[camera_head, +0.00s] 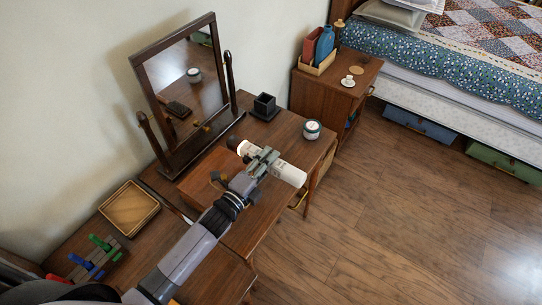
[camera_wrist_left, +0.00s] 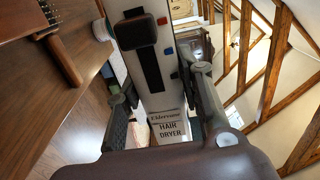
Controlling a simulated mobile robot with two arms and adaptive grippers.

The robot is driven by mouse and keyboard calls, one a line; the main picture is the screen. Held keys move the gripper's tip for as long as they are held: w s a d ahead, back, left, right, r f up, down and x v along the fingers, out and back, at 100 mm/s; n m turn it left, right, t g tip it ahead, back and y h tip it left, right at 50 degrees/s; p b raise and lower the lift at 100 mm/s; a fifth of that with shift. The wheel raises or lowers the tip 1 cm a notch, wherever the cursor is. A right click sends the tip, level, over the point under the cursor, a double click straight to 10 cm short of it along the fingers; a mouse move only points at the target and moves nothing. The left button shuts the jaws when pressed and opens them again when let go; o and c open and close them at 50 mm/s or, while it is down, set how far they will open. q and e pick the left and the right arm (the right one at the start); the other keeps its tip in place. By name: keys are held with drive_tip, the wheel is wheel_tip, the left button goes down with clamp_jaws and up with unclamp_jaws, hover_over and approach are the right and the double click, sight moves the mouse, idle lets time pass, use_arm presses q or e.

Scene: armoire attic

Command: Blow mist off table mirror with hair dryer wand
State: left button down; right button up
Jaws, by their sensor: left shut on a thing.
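The table mirror (camera_head: 183,70) stands upright in a dark wooden frame at the back of the dressing table. Its glass reflects a jar and a dark box; I cannot make out mist on it. My left gripper (camera_head: 262,163) is shut around the middle of the white hair dryer wand (camera_head: 290,174), held above the table in front of the mirror. One end of the wand points left toward the mirror side, the other right. My right gripper is not in view.
The dressing table (camera_head: 262,225) holds a black square holder (camera_head: 265,106), a lidded jar (camera_head: 312,130), a wooden tray (camera_head: 129,208) and coloured clips (camera_head: 88,262). A nightstand (camera_head: 317,91) and bed (camera_head: 450,65) stand behind. Floor at right is clear.

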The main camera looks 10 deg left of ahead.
use_arm(q)
drive_tip(key=shift+p+v, duration=0.7)
drive_tip(key=shift+v, duration=1.85)
drive_tip(key=w+d+f+b, duration=0.2)
drive_tip(key=w+f+b, duration=0.2)
drive_tip(key=f+b, duration=0.1)
drive_tip(key=shift+w+f+b, duration=0.35)
drive_tip(key=shift+f+b, duration=0.05)
drive_tip(key=shift+b, duration=0.45)
drive_tip(key=shift+b+x, duration=0.85)
drive_tip(key=shift+x, duration=1.6)
drive_tip(key=shift+p+v, duration=1.5)
drive_tip(key=shift+v, duration=3.55)
drive_tip(key=shift+w+d+r+p, duration=0.3)
drive_tip(key=shift+w+r+p, duration=0.45)
drive_tip(key=shift+r, duration=0.25)
drive_tip(key=shift+w+d+r+p, duration=0.35)
drive_tip(key=shift+w+r+p, duration=0.25)
drive_tip(key=shift+w+r, duration=0.3)
drive_tip(key=shift+w+d+r+p, duration=0.3)
drive_tip(key=shift+w+r+p, duration=0.4)
drive_tip(key=shift+r, duration=0.4)
drive_tip(key=shift+d, duration=0.15)
